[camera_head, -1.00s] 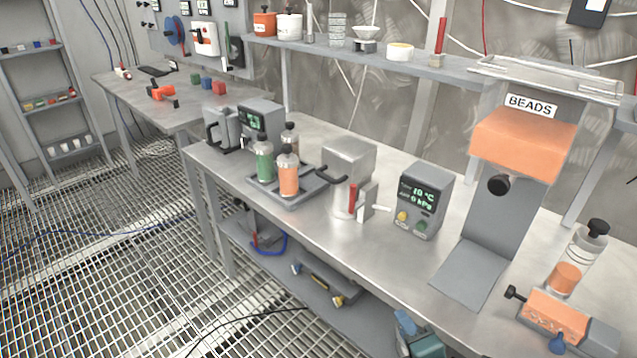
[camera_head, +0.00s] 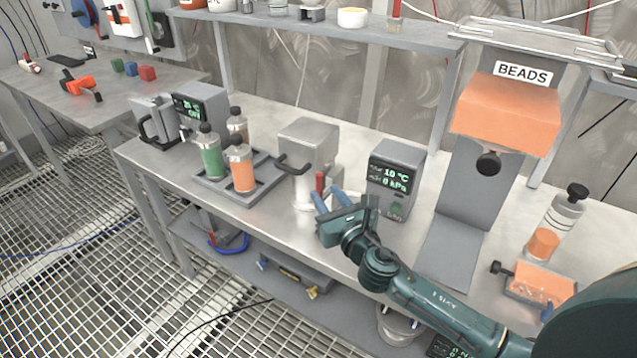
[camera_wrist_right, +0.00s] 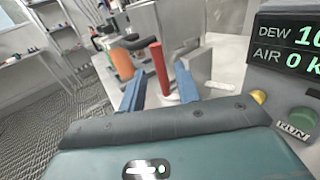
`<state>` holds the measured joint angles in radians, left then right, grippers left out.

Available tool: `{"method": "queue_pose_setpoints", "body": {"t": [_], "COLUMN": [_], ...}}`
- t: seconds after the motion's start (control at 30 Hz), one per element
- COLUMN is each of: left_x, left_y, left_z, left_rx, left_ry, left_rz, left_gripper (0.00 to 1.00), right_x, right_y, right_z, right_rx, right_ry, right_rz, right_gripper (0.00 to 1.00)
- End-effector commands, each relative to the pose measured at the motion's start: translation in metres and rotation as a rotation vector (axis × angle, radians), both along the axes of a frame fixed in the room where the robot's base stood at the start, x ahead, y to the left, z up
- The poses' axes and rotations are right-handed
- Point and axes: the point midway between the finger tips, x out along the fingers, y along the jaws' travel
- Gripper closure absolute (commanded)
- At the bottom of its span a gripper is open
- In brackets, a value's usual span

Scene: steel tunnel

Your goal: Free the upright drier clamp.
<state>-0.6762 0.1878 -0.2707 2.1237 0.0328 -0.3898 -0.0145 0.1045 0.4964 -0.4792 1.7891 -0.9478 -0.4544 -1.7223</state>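The drier (camera_head: 308,145) is a grey metal box-topped vessel with a black side handle, standing mid-bench. Its clamp has an upright red lever (camera_head: 320,181) on the drier's right side. It also shows in the right wrist view as a red lever (camera_wrist_right: 159,66) rising from a pale metal base. My right gripper (camera_head: 329,198) is open, its two blue fingers reaching toward the lever from the front right. In the wrist view, the lever appears between the fingertips (camera_wrist_right: 158,78); contact cannot be told. My left gripper is not in view.
A dew and pressure display box (camera_head: 394,178) stands close right of my gripper. A tray (camera_head: 213,184) with capped bottles is left of the drier. The beads dispenser (camera_head: 508,115) and an orange-filled jar (camera_head: 552,225) stand farther right. A shelf (camera_head: 290,27) runs above the bench.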

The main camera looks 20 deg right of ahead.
Motion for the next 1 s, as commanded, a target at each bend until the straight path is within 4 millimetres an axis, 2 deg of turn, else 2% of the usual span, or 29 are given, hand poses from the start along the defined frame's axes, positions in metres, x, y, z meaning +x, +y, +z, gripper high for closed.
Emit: {"method": "queue_pose_setpoints", "body": {"t": [0.1,0.3,0.67,1.0], "left_x": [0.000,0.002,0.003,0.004], "left_y": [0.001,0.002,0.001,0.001], "left_z": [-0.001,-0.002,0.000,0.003], "left_rx": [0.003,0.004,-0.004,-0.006], "left_ry": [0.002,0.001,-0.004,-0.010], "left_rz": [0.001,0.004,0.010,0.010], "left_gripper": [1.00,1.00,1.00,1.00], "right_x": [0.023,0.043,0.047,0.047], "right_y": [0.002,0.003,0.004,0.004], "right_z": [0.001,0.000,-0.001,-0.001], "right_rx": [0.001,0.001,0.002,0.002], "right_ry": [-0.001,0.001,0.001,0.001], "right_rz": [-0.001,0.000,0.001,0.000], "right_gripper": [0.67,0.67,0.67,0.95]}}
